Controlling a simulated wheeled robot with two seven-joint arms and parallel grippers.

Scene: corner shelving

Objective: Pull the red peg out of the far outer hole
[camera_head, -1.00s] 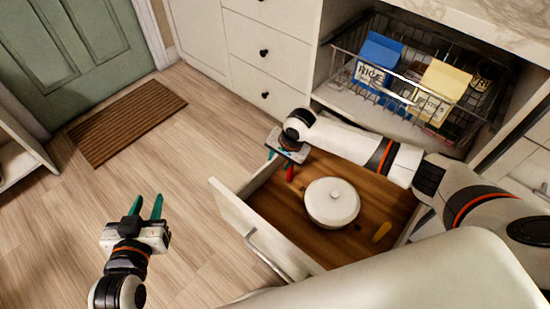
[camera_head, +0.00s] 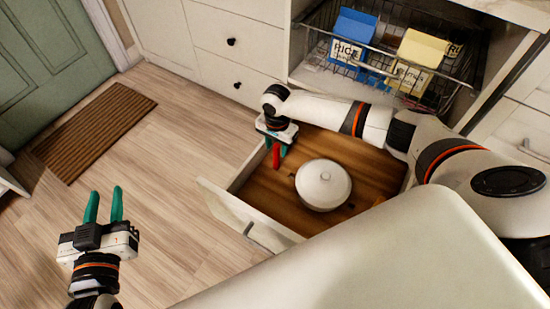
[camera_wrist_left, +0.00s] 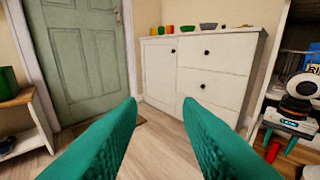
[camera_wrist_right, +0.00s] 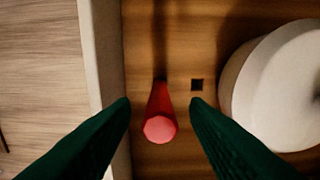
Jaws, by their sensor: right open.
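The red peg (camera_head: 276,155) stands upright in the wooden peg board of the open drawer, near the drawer's far left corner. In the right wrist view the red peg (camera_wrist_right: 160,115) shows its round top between the two green fingers. My right gripper (camera_head: 276,148) points down over it, and its fingers (camera_wrist_right: 160,104) are open on both sides with gaps. The hole under the peg is hidden. A small empty square hole (camera_wrist_right: 197,84) lies beside it. My left gripper (camera_head: 103,205) is open and empty, out over the floor; its fingers show in the left wrist view (camera_wrist_left: 160,104).
A white lidded pot (camera_head: 323,185) stands in the drawer right of the peg. The drawer's white front (camera_head: 240,212) and side wall (camera_wrist_right: 104,60) are close by. A wire basket (camera_head: 385,60) with boxes sits above.

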